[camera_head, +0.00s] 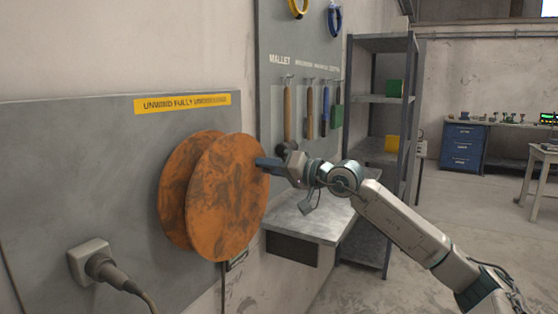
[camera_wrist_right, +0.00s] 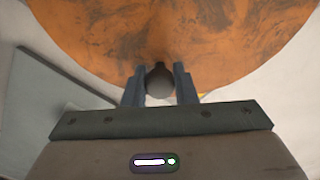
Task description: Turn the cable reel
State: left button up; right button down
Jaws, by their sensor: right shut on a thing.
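The cable reel (camera_head: 226,200) is a rust-orange spool of two mottled discs, mounted upright on a grey wall panel. Its front disc fills the top of the right wrist view (camera_wrist_right: 170,30). My right gripper (camera_head: 264,163) is at the right edge of the front disc. In the right wrist view my right gripper (camera_wrist_right: 160,82) has its two fingers on either side of a dark rounded knob (camera_wrist_right: 159,79) at the disc's edge, and is shut on it. The knob is hidden in the head view. My left gripper is not in view.
A plug with a cable sits in a wall socket (camera_head: 90,258) left of the reel. A yellow label (camera_head: 182,103) is above it. A tool board (camera_head: 300,58) with hanging tools, a small metal bench (camera_head: 308,218) and a shelf rack (camera_head: 383,100) stand to the right.

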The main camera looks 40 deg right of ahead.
aim_at(249, 156)
jog(key=shift+a+r+n, duration=0.25)
jog(key=shift+r+n, duration=0.05)
jog(key=shift+n, duration=0.1)
jog(key=shift+s+a+r+n, duration=0.3)
jog(key=shift+a+r+n, duration=0.4)
jog(key=shift+n, duration=0.3)
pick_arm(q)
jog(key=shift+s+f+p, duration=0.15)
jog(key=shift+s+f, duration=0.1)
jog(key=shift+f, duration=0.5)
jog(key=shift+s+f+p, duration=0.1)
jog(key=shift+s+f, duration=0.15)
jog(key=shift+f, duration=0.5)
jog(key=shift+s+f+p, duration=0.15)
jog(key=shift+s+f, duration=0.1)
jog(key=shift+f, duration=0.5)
pick_arm(e)
jog(key=shift+s+a+r+n, duration=0.25)
jog(key=shift+a+r+n, duration=0.3)
jog(key=shift+n, duration=0.45)
jog(key=shift+a+f, duration=0.1)
jog(key=c, duration=1.2)
grip_release()
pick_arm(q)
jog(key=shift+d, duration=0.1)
pick_arm(e)
jog(key=shift+o, duration=0.2)
